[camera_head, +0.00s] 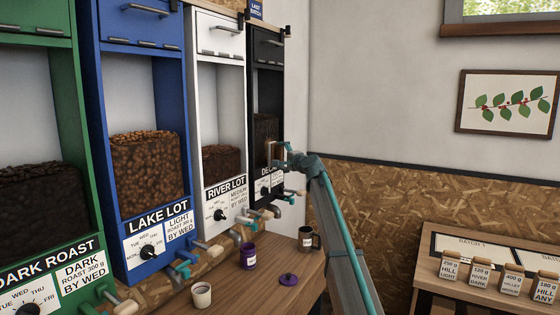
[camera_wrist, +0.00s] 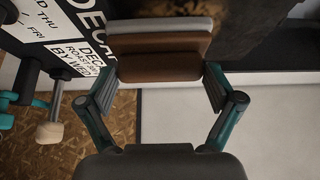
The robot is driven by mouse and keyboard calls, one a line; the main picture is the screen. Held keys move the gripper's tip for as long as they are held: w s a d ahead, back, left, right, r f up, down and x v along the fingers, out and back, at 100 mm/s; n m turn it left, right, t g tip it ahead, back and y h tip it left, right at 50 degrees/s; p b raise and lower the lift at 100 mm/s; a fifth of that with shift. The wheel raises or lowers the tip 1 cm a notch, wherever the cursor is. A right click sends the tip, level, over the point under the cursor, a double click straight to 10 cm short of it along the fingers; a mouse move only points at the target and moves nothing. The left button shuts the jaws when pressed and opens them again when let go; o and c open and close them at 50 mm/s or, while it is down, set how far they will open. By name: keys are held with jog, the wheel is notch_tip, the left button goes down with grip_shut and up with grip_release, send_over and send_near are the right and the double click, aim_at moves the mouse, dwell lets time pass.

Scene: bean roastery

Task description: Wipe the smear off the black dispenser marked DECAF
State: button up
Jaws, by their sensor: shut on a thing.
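The black dispenser (camera_head: 268,85) marked DECAF stands at the right end of the row. Its label is partly hidden by my gripper in the head view; in the wrist view the DECAF label (camera_wrist: 75,35) shows at upper left, tilted. My gripper (camera_head: 281,152) is at the dispenser's front, beside its window. In the wrist view my gripper (camera_wrist: 160,88) is shut on a brown block with a pale grey pad (camera_wrist: 160,45). The pad faces the dispenser's dark front; I cannot tell whether it touches.
White (camera_head: 222,110), blue (camera_head: 145,120) and green (camera_head: 40,140) dispensers stand to the left. Labelled jars (camera_head: 480,271) stand at lower right.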

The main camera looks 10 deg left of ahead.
jog(key=shift+w+d+r+p, duration=0.6)
jog(key=shift+w+d+r, duration=0.5)
jog(key=shift+w, duration=2.35)
jog(key=shift+s+a+f, duration=0.1)
jog(key=shift+s+a, duration=0.2)
jog(key=shift+s, duration=0.7)
jog(key=shift+s+a+f, duration=0.1)
jog(key=shift+s+a, duration=0.15)
jog(key=shift+s, duration=0.7)
